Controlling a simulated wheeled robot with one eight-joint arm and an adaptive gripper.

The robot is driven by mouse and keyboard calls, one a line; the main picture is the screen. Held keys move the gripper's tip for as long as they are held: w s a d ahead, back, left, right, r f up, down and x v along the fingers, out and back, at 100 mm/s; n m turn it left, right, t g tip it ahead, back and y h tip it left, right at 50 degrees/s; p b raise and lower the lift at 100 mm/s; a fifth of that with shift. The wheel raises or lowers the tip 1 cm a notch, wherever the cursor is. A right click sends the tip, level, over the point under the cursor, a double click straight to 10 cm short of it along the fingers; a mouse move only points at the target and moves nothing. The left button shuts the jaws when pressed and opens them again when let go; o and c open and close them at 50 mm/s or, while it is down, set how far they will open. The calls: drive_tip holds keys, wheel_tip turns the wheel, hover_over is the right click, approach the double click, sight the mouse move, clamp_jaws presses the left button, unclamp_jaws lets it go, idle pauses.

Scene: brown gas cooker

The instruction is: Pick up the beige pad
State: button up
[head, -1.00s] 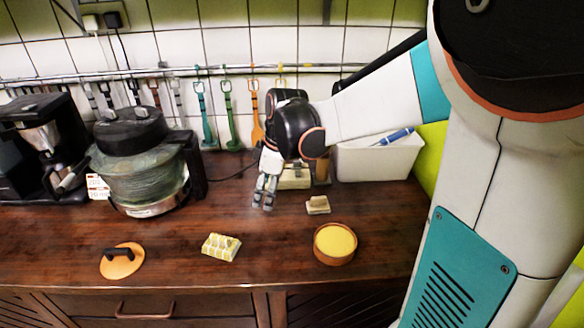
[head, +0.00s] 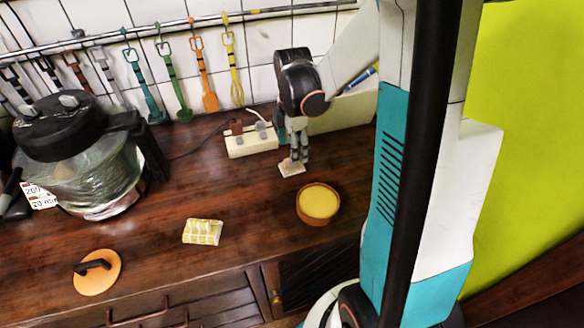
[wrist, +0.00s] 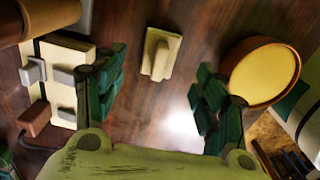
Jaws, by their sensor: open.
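The beige pad (head: 289,169) is a small block with a raised strip on top. It lies on the dark brown wooden counter (head: 170,190), between the power strip and the yellow-filled round bowl. My gripper (head: 300,160) points down just above it in the head view and partly covers it. In the wrist view the pad (wrist: 160,54) shows whole, lying in the gap between the spread green fingers of my gripper (wrist: 158,86), slightly toward the top. Neither finger appears to touch it. My gripper is open and empty.
The yellow-filled bowl (head: 320,203) stands close by at the right front. A power strip with plugs (head: 250,143) lies behind left. A checked yellow block (head: 203,232), an orange disc with black handle (head: 97,272) and a large glass-sided pot (head: 85,165) stand left.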

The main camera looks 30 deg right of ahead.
drive_tip(key=shift+a+f+b, duration=0.15)
drive_tip(key=shift+f+b, duration=1.05)
drive_tip(key=shift+f, duration=2)
drive_tip(key=shift+r, duration=0.1)
drive_tip(key=c, duration=1.1)
